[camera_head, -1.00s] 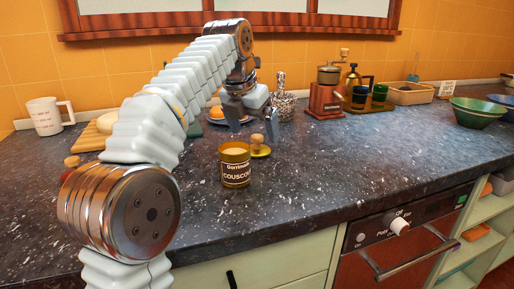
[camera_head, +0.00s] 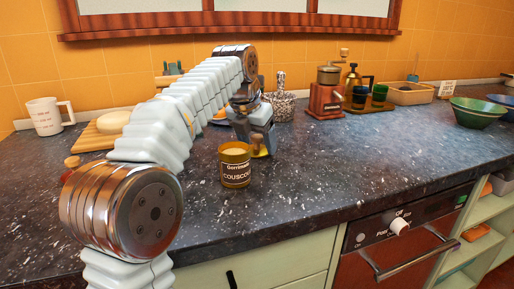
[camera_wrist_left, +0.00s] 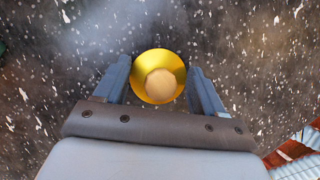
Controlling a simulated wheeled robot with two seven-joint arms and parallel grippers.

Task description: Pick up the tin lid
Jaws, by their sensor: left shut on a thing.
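The tin lid, a yellow disc with a round wooden knob, shows in the left wrist view (camera_wrist_left: 145,91), centred between the two fingers. In the head view the lid (camera_head: 263,152) is partly hidden behind the tin and my gripper. My left gripper (camera_head: 258,145) points down and is shut on the lid; in the wrist view its fingers (camera_wrist_left: 160,78) lie at opposite sides of the rim. I cannot tell whether the lid is clear of the counter. The couscous tin (camera_head: 236,174) stands upright just in front. My right gripper is not in view.
A mug (camera_head: 44,116) and a cutting board (camera_head: 92,139) are at the left. A coffee grinder (camera_head: 327,96), a tray (camera_head: 367,108) and green bowls (camera_head: 477,112) stand towards the back and right. The counter right of the tin is clear.

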